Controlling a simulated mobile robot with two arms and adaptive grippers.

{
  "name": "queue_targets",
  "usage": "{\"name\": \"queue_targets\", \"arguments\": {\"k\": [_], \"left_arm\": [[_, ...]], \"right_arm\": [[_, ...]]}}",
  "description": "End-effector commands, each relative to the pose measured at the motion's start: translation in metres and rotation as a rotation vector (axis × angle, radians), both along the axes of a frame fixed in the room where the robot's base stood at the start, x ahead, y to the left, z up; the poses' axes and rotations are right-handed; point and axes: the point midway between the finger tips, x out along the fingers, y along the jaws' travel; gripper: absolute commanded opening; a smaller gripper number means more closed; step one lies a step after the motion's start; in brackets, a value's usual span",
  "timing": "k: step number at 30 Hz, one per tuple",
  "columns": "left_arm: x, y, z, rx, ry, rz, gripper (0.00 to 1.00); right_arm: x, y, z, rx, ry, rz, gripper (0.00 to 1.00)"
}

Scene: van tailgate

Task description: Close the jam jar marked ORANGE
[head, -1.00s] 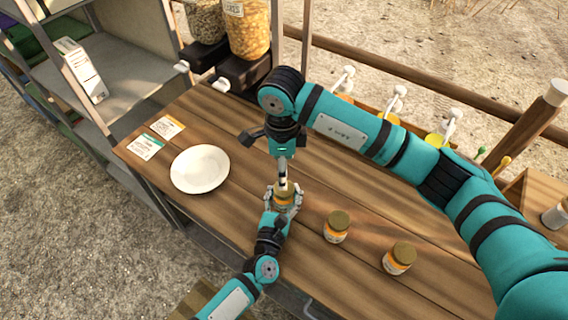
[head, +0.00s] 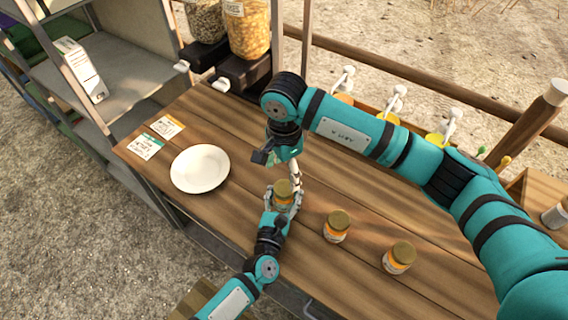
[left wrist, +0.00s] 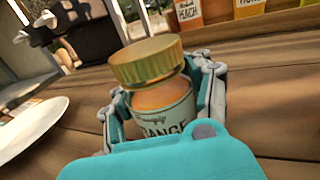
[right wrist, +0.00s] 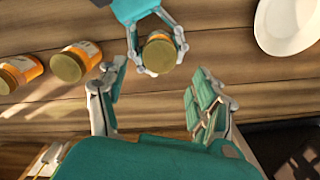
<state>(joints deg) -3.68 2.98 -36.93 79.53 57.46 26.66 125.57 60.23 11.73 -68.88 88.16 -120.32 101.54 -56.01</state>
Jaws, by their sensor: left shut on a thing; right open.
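The jam jar marked ORANGE (left wrist: 165,115) stands upright on the wooden table with its gold lid (left wrist: 146,62) on top. I cannot tell whether the lid is tight. My left gripper (head: 284,202) is shut around the jar's body below the lid; its fingers flank the glass in the left wrist view. My right gripper (right wrist: 155,95) is open and empty. In the head view the right gripper (head: 293,175) hangs just above and behind the jar, apart from the lid. In the right wrist view the lid (right wrist: 158,54) lies beyond the open fingertips.
Two other gold-lidded jars, a nearer one (head: 398,258) and a middle one (head: 336,226), stand to the right. A white plate (head: 200,169) and two cards (head: 155,138) lie to the left. Dispensers (head: 245,40) and a row of spooned containers (head: 395,105) line the back.

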Motion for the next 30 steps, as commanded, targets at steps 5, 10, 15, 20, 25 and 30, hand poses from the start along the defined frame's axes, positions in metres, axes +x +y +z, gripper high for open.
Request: {"name": "queue_targets", "arguments": {"k": [5,10,15,20,25,30], "left_arm": [[0.000,0.000,-0.001,0.001,0.002,-0.001,0.00],[0.000,0.000,-0.001,0.001,0.002,-0.001,0.00],[0.000,0.000,-0.001,0.001,0.002,-0.001,0.00],[0.000,0.000,-0.001,0.001,0.002,-0.001,0.00],[0.000,0.000,-0.001,0.001,0.002,-0.001,0.00],[0.000,0.000,-0.001,0.001,0.002,-0.001,0.00]], "right_arm": [[-0.001,0.000,-0.031,-0.001,0.004,-0.001,0.67],[-0.001,0.000,-0.052,-0.001,0.003,-0.002,0.67],[0.000,0.000,-0.061,-0.001,0.001,0.000,0.67],[0.000,0.000,-0.062,0.000,0.000,0.000,0.67],[0.000,0.000,-0.062,0.000,0.000,0.000,0.61],[0.000,0.000,-0.062,0.000,0.000,0.000,0.39]]}}
